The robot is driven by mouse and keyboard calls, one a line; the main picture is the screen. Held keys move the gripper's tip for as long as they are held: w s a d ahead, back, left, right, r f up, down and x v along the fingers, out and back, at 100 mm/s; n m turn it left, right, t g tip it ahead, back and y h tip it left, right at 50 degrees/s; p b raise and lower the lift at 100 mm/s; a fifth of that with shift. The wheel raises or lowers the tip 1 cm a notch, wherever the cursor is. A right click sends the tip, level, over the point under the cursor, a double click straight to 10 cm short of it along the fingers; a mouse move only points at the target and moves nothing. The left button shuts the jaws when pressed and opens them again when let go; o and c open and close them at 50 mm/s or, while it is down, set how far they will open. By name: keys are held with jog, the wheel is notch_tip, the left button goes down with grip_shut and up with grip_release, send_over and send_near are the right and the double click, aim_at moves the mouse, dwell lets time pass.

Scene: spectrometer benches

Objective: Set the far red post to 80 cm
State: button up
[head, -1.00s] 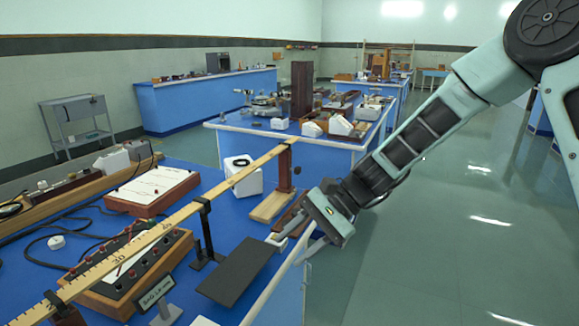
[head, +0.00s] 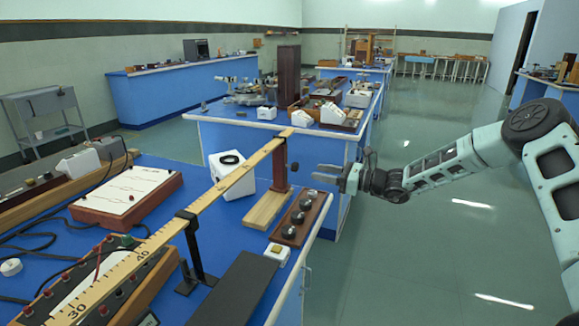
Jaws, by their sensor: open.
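The far red post (head: 280,165) is a dark red upright on a pale wooden base (head: 268,208), near the far edge of the blue bench. It stands at the far end of the long yellow metre rule (head: 225,184), which runs from the lower left up to the post's top. Marks 30 and 40 show on the rule; the marks near the post are too small to read. My gripper (head: 318,174) is open and empty, its fingers pointing left toward the post. In the picture it is right of the post, with a gap between them.
A black stand (head: 193,252) supports the rule nearer to me. A dark wooden block with black knobs (head: 299,218) lies right of the post's base, and a white box (head: 231,175) left of it. Another blue bench (head: 215,130) stands behind. The floor at right is clear.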

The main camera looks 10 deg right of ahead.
aim_at(290, 166)
jog(key=x, duration=1.1)
jog(key=shift+p, duration=0.35)
grip_shut()
jog(key=shift+s, duration=0.1)
